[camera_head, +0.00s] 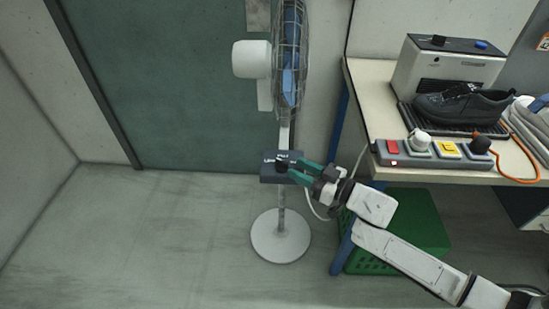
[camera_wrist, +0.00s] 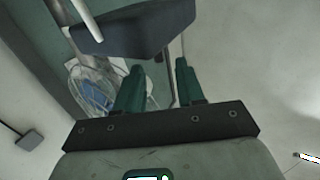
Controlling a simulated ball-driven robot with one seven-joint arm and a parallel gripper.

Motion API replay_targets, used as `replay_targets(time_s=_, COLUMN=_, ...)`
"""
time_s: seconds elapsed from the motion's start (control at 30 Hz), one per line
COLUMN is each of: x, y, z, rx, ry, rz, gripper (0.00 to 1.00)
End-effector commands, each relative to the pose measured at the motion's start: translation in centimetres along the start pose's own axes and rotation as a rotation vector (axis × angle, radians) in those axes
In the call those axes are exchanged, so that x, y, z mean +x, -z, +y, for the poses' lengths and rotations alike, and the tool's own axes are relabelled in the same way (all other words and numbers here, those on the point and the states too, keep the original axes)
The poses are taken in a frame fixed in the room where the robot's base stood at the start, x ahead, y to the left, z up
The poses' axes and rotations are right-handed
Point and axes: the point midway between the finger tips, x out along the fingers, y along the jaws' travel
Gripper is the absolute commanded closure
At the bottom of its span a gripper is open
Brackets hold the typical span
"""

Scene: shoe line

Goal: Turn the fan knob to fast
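The pedestal fan stands by the wall in the head view, with a caged blue-bladed head (camera_head: 289,62), a white motor housing (camera_head: 252,59) and a round white base (camera_head: 280,236). Its dark control box (camera_head: 270,177) sits on the pole and carries small white lettering that I cannot read surely. A dark knob (camera_head: 281,166) shows on the box's top. My gripper (camera_head: 294,167) has two green fingers, spread apart, with the tips close to the knob at the box's right side. In the wrist view the gripper (camera_wrist: 160,66) is open, and the box (camera_wrist: 138,30) is just beyond the tips. The knob is not clearly visible there.
A workbench (camera_head: 375,98) at right holds a machine with a black shoe (camera_head: 462,106) and a button panel (camera_head: 432,161). A green crate (camera_head: 425,222) stands beneath it. A pale cable hangs near the bench leg. The floor left of the fan is clear.

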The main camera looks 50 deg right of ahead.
Motion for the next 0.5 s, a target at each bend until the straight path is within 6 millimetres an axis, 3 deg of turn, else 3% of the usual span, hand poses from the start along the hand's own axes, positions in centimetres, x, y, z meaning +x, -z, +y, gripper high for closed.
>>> replay_targets(time_s=0.2, x=3.8, y=0.0, z=-0.1, rx=0.001, ry=0.003, rz=0.000, gripper=0.62)
replay_targets(time_s=0.5, x=7.2, y=0.0, z=-0.1, rx=-0.001, ry=0.002, rz=-0.001, gripper=0.62)
